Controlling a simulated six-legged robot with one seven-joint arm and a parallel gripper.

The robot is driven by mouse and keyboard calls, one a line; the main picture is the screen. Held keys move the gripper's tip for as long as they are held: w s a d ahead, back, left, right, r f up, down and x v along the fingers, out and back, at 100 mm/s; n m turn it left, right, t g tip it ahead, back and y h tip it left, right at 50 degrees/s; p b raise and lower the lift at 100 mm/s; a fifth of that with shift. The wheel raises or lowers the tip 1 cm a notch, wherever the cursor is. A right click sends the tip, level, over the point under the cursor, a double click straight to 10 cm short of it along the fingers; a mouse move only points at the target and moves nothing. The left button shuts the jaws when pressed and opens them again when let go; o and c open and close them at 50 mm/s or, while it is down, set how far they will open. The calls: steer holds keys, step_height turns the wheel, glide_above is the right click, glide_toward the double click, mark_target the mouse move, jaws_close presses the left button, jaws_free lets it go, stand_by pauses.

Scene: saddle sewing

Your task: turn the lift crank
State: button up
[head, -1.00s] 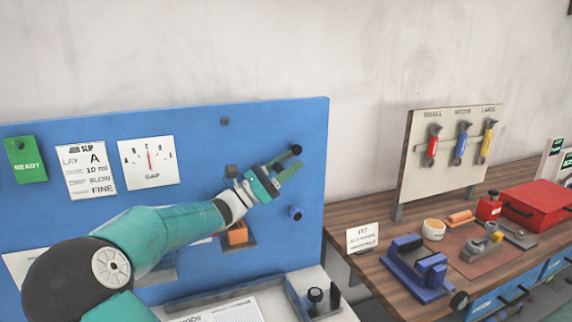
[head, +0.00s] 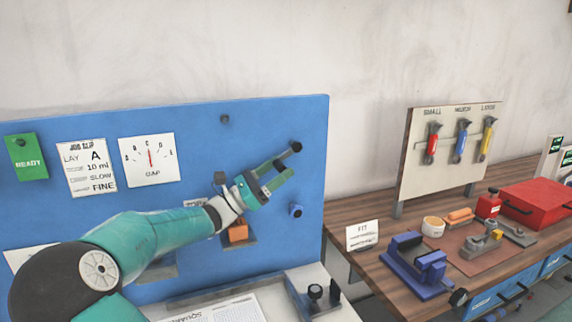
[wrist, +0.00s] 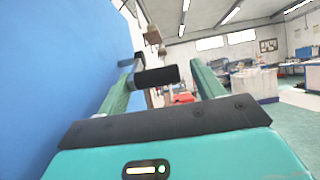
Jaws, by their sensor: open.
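The crank shows as a dark arm with a black knob-like grip (head: 296,147) near the right side of the blue upright panel (head: 270,120). My gripper (head: 283,168) is open beside the panel, its green fingers just below and left of that grip. In the wrist view, the black cylindrical grip (wrist: 157,76) shows beyond the gripper body, between my two spread fingers (wrist: 160,88). I cannot tell whether a finger touches it. The crank's mounting is partly hidden by my gripper.
An orange block (head: 238,233) sits on a small ledge beneath my wrist. A wooden bench (head: 350,215) with a blue fixture (head: 418,263) and a red box (head: 535,203) stands at the right.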

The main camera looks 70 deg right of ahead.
steer(key=v, duration=0.4)
steer(key=shift+w+a, duration=0.1)
steer(key=shift+a, duration=0.05)
steer(key=shift+c, duration=0.5)
